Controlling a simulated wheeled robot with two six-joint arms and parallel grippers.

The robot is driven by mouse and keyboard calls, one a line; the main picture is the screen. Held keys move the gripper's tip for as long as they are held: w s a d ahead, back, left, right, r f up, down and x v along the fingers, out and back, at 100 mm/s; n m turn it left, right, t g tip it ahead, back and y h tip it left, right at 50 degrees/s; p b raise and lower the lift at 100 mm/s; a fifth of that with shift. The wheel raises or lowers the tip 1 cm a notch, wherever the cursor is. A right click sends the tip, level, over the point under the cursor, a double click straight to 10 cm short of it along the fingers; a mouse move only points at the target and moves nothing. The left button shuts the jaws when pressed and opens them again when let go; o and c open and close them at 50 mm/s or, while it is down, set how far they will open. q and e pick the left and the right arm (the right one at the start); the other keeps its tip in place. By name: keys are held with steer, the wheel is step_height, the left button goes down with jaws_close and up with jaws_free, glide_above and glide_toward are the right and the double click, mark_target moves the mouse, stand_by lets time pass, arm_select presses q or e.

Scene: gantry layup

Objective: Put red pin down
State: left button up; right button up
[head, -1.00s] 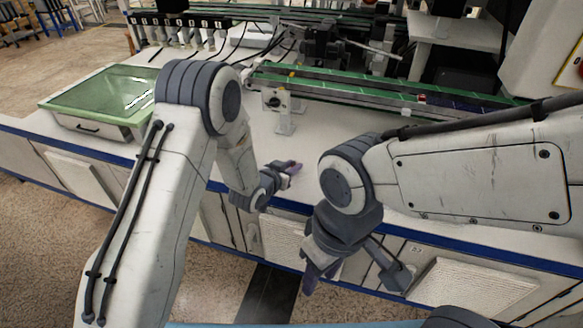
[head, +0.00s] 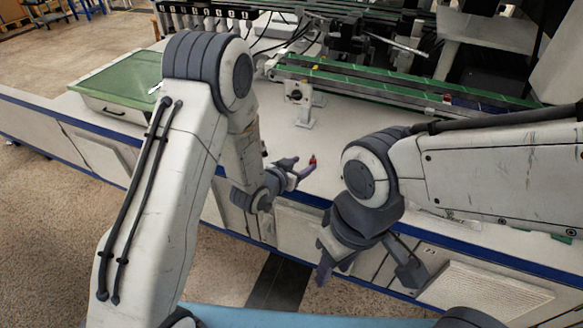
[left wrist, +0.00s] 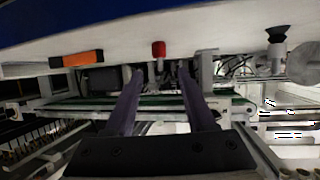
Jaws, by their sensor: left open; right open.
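The red pin (head: 312,160) stands on the white bench top (head: 345,130), near its front edge. My left gripper (head: 302,170) is open just in front of the pin, low over the bench edge. In the left wrist view, which is upside down, the red pin (left wrist: 158,48) shows beyond the two open fingertips (left wrist: 161,72), roughly in line with the gap between them, and nothing is held. My right gripper (head: 333,268) is open and empty, pointing down in front of the bench. Its finger gap is hard to see.
A green-topped case (head: 122,85) sits on the bench at the left. A green conveyor rail (head: 400,88) and a small bracket (head: 304,105) stand behind the pin. An orange and black object (left wrist: 76,60) shows in the left wrist view. Bench top around the pin is clear.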

arm_select(q)
steer(key=s+a+r+g+y, duration=0.1)
steer(key=s+r+g, duration=0.3)
steer(key=s, duration=0.7)
steer(key=s+a+r+m+g+y, duration=0.1)
steer(key=s+r+g, duration=0.3)
steer(key=s, duration=0.8)
steer(key=s+a+r+g+y, duration=0.1)
steer(key=s+r+g+y, duration=0.2)
steer(key=s, duration=0.8)
step_height(320, 180, up, 2)
steer(key=shift+s+m+g+p, duration=0.15)
steer(key=shift+m+g+p, duration=0.15)
steer(key=shift+g, duration=0.1)
